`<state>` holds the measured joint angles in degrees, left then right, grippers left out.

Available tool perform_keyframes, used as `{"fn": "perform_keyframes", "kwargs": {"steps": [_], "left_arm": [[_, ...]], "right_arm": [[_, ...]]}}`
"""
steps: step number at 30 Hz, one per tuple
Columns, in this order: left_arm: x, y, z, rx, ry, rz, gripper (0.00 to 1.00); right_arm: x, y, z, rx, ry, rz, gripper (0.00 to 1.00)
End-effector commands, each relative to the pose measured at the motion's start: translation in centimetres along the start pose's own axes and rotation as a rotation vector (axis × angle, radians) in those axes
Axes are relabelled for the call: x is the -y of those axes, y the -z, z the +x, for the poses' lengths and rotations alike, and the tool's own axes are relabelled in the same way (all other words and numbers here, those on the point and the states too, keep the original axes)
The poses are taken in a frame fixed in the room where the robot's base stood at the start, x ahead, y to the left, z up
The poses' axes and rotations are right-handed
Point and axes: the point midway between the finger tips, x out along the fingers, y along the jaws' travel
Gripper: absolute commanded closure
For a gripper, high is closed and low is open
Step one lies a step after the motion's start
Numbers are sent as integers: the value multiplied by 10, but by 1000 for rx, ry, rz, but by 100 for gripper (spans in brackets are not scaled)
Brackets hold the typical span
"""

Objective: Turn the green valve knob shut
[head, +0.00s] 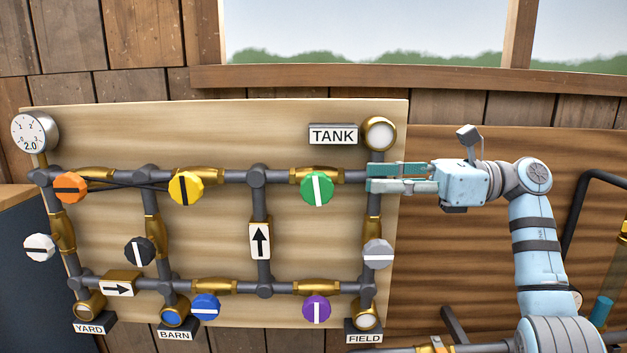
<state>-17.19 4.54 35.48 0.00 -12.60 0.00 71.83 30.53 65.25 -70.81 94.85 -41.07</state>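The green valve knob (317,189) sits on the upper horizontal pipe, right of centre on the pipe board. Its white bar stands nearly upright, tilted slightly, across the line of the pipe. My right gripper (369,178) comes in from the right with its fingers pointing left, in front of the right end of that pipe. Its two fingers are a little apart with nothing seen between them. The fingertips are to the right of the green knob and apart from it. My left gripper is not in view.
Other knobs sit nearby: yellow (186,188), orange (71,187), black (139,251), grey (378,253), purple (316,309), blue (205,307) and white (39,247). The TANK sign (333,135) is above the green knob. A gauge (35,132) is at upper left.

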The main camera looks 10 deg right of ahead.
Motion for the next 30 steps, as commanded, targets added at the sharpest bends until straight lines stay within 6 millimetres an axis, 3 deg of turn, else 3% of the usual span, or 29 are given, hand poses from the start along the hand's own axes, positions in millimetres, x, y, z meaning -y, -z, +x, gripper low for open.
{"fn": "perform_keyframes", "kwargs": {"steps": [6, 12, 17, 24, 29, 30], "left_arm": [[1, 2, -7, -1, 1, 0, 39], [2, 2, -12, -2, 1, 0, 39], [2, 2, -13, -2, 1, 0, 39], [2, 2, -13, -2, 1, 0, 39], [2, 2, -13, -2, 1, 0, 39], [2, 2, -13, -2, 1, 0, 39]], "right_arm": [[-1, -2, 56, 2, -6, -1, 77], [-1, -2, 91, 3, -4, -1, 77], [0, -2, 102, 3, -2, -1, 77], [0, -1, 103, 2, -2, -1, 77], [0, -1, 103, 2, -1, -1, 100], [0, -1, 103, 2, -1, -1, 100]]}}
